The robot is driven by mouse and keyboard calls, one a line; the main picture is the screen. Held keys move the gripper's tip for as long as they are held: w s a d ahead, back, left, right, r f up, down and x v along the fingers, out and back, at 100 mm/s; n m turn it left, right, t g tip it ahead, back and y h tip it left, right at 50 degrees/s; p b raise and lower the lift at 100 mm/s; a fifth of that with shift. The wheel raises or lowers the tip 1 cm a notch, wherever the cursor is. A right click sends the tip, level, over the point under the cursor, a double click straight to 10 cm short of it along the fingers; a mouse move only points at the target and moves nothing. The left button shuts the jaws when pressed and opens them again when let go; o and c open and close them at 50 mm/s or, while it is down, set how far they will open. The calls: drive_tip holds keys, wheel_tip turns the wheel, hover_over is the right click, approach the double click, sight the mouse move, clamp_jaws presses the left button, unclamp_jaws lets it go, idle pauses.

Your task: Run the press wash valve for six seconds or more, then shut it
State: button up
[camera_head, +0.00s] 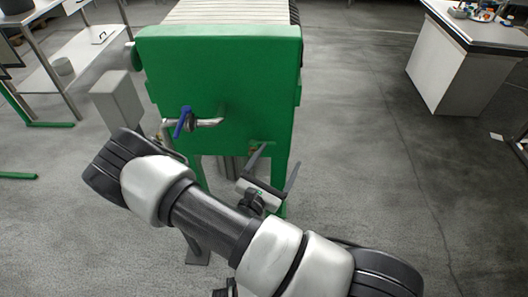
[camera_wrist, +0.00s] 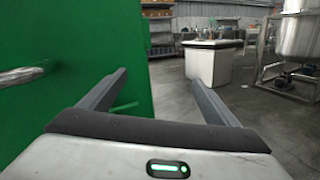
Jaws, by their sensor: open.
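The press is a green frame (camera_head: 235,65) with a pale ribbed top, in the middle of the head view. A valve with a blue lever (camera_head: 183,121) sits on a short metal pipe (camera_head: 208,122) at its front face. The lever stands steeply, across the pipe's line; I cannot tell whether water runs. My gripper (camera_head: 277,160) is open and empty, to the right of and below the lever, near the panel's lower right corner. In the wrist view my fingers (camera_wrist: 160,78) point past the green panel (camera_wrist: 75,50); the pipe end (camera_wrist: 20,77) shows at left, the lever does not.
A grey box (camera_head: 118,103) stands left of the press, with a white shelf table (camera_head: 85,55) beyond. A white bench (camera_head: 455,70) stands at the far right, and a steel tank (camera_wrist: 305,38) shows in the wrist view. The floor right of the press is clear.

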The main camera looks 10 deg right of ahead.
drive_tip(key=a+f+n+t+y+b, duration=0.1)
drive_tip(key=a+f+n+y, duration=0.1)
drive_tip(key=f+n+y, duration=0.3)
drive_tip(key=a+f+n+t+y+b, duration=0.1)
drive_tip(key=a+f+n+y, duration=0.15)
drive_tip(key=f, duration=0.35)
drive_tip(key=w+d+b, duration=0.3)
drive_tip(key=w, duration=1.3)
drive_tip(key=shift+w+f, duration=0.2)
drive_tip(key=shift+w, duration=0.2)
drive_tip(key=shift+d, duration=0.1)
drive_tip(key=shift+c, duration=0.3)
drive_tip(key=c, duration=1.5)
